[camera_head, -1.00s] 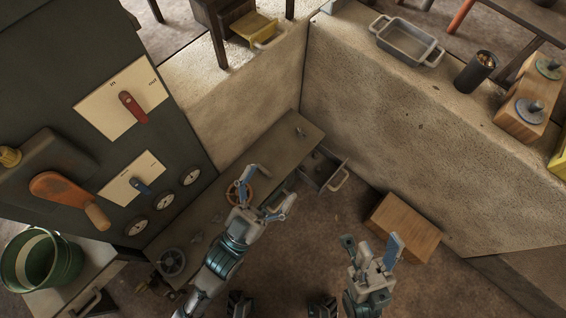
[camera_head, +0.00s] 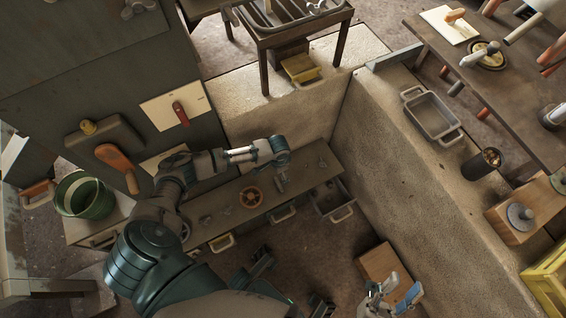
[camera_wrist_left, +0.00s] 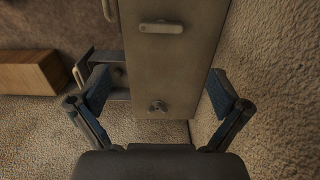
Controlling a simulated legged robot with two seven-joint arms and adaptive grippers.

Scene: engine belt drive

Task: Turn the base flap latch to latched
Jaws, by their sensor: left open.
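Two small fittings show on the dark bench top (camera_wrist_left: 180,62) in the left wrist view: a pale bar-shaped handle (camera_wrist_left: 160,27) lying across it and a dark wing-shaped knob (camera_wrist_left: 158,106) near its end. I cannot tell which is the base flap latch. My left gripper (camera_wrist_left: 160,88) is open and empty, its blue-padded fingers apart on either side of the bench end, with the knob between them in the picture. In the head view my left gripper (camera_head: 278,152) hangs over the bench. My right gripper (camera_head: 389,294) is open and empty at the bottom, away from the bench.
An open drawer (camera_head: 332,200) juts from the bench front. An orange handwheel (camera_head: 250,197) sits on the bench. A rough stone wall (camera_head: 400,165) runs along the right, bearing a metal tray (camera_head: 432,116). A wooden block (camera_head: 383,263) stands on the floor.

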